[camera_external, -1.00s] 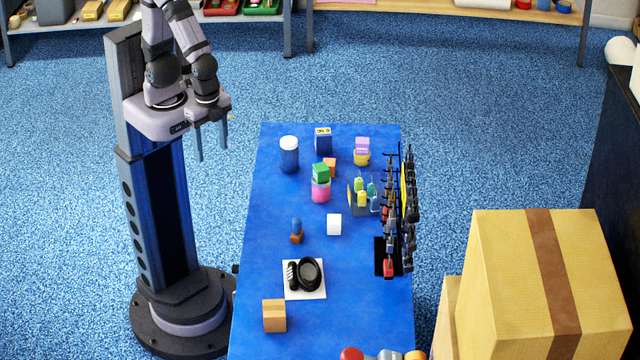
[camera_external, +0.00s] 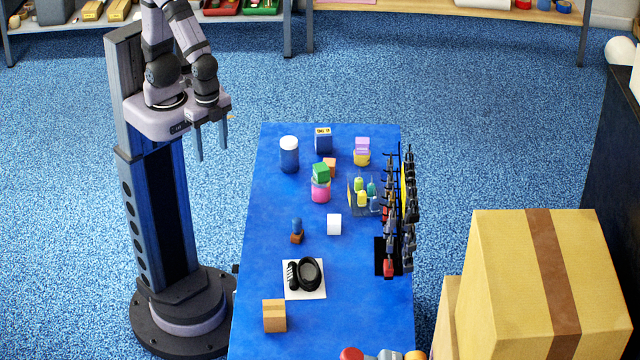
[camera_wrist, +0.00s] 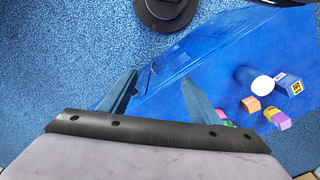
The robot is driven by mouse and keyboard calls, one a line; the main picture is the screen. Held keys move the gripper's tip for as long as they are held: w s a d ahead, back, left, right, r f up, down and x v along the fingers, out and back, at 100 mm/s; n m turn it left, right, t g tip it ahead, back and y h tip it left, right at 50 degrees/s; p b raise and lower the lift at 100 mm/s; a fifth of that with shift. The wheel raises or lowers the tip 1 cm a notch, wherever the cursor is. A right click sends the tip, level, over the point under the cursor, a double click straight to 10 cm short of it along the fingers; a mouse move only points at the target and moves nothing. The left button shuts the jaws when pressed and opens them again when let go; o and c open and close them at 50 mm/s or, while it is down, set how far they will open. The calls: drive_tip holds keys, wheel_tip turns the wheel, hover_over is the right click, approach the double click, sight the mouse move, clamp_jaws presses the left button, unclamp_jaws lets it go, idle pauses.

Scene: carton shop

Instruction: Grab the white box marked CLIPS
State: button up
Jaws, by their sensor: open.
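No marking reading CLIPS is legible in either view. A small plain white object (camera_external: 334,224) stands near the middle of the blue table; I cannot tell whether it is a box. My gripper (camera_external: 212,150) is open and empty, raised left of the table's far end. In the wrist view its two fingers (camera_wrist: 159,77) are spread apart, with nothing between them.
On the table (camera_external: 265,210) stand a blue jar with a white lid (camera_external: 289,155), a green block on a pink jar (camera_external: 320,182), a purple block on a yellow one (camera_external: 362,150), and a tool rack (camera_external: 390,215). A cardboard box (camera_external: 274,316) is at the near left.

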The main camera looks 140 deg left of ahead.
idle(0.3)
drive_tip(key=n+t+h+b, duration=0.3)
drive_tip(key=n+b, duration=0.5)
drive_tip(key=n, duration=1.9)
hover_over(335, 219)
drive_tip(key=s+a, duration=0.2)
drive_tip(key=s, duration=0.1)
wheel_tip(335, 219, down, 11)
drive_tip(key=shift+w+p+x, duration=0.15)
drive_tip(key=shift+p+x, duration=0.1)
drive_tip(key=shift+x, duration=1)
drive_tip(key=shift+w+p+x, duration=0.2)
drive_tip(key=shift+p+x, duration=0.05)
drive_tip(key=shift+x, duration=1)
drive_tip(key=shift+w+p+x, duration=0.15)
drive_tip(key=shift+p+x, duration=0.1)
drive_tip(key=shift+x, duration=0.95)
drive_tip(key=shift+d+r, duration=0.1)
drive_tip(key=shift+r, duration=0.05)
drive_tip(key=shift+c, duration=0.8)
drive_tip(key=c, duration=1)
